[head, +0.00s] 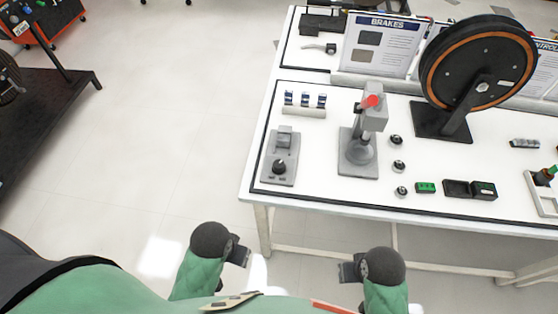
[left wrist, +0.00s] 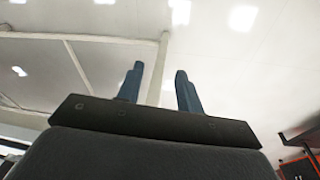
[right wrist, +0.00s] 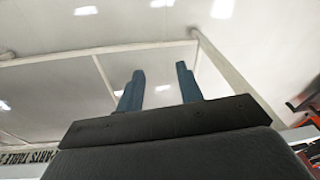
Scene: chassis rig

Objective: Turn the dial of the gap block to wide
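A grey block that looks like the gap block (head: 268,178) sits at the left front of the white table in the head view. Its black dial (head: 279,167) is on its near part, with a raised grey piece behind it. The dial's setting is too small to read. My left gripper (head: 242,256) is in front of the table, below its front edge in the picture and apart from the block. Its fingers (left wrist: 158,88) stand apart with nothing between them. My right gripper (head: 347,271) is further right, also clear of the table. Its fingers (right wrist: 160,90) are apart and empty.
Right of the block stands a grey stand with a red-tipped lever (head: 361,145). Behind it is a rack with several blue-and-white pieces (head: 304,110). Floor left of the table is clear.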

